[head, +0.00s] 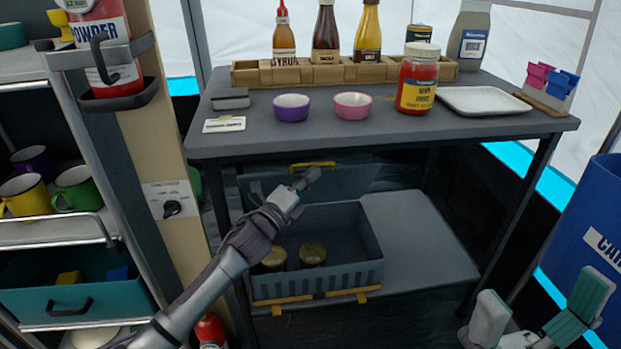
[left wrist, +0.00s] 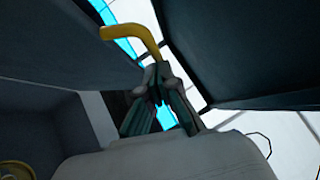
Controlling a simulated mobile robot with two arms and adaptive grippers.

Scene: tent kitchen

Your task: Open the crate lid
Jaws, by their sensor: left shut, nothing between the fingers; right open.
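The grey-blue crate (head: 318,279) sits on the lower shelf under the table, with its inside showing. Its lid (head: 345,181) stands raised at the back of the crate, with a yellow handle (head: 312,164) on its upper edge. My left gripper (head: 307,178) is shut and empty in front of the raised lid, above the crate. In the left wrist view, the shut fingers (left wrist: 157,103) are just below the yellow handle (left wrist: 132,35); I cannot tell whether they touch the lid (left wrist: 60,40). My right gripper (head: 535,322) is open and empty at the lower right, away from the crate.
Two gold-topped jars (head: 313,254) stand inside the crate. The tabletop (head: 390,125) above holds bowls, bottles and a white tray (head: 484,100). A shelf unit (head: 95,235) stands left; a blue bin (head: 590,240) is on the right. The lower shelf (head: 428,240) is clear right of the crate.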

